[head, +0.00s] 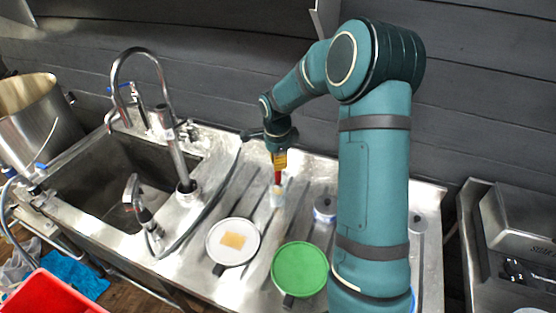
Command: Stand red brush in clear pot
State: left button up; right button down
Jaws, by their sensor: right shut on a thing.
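My right gripper (280,152) points down over the steel drainboard and is shut on the red brush (278,177). The brush hangs roughly upright below the fingers, with a yellowish part near the grip. The small clear pot (278,198) stands on the drainboard directly under the brush. The brush's lower end meets the pot's mouth in the picture; I cannot tell whether it is inside or just above. My left gripper is not in view.
A white round pan (215,252) holding a tan square and a green round pan (300,270) lie in front of the pot. A small round container (324,209) stands to its right. The sink (120,200) and its taps are at left; a dark wall is behind.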

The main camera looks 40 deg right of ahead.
jog(key=c, duration=1.1)
grip_release()
jog(key=shift+o, duration=0.2)
jog(key=shift+r, duration=0.15)
jog(key=r, duration=1.1)
jog(key=shift+s+a+r, duration=0.15)
jog(key=shift+a+r, duration=0.1)
jog(key=shift+r, duration=0.15)
jog(key=shift+f, duration=0.1)
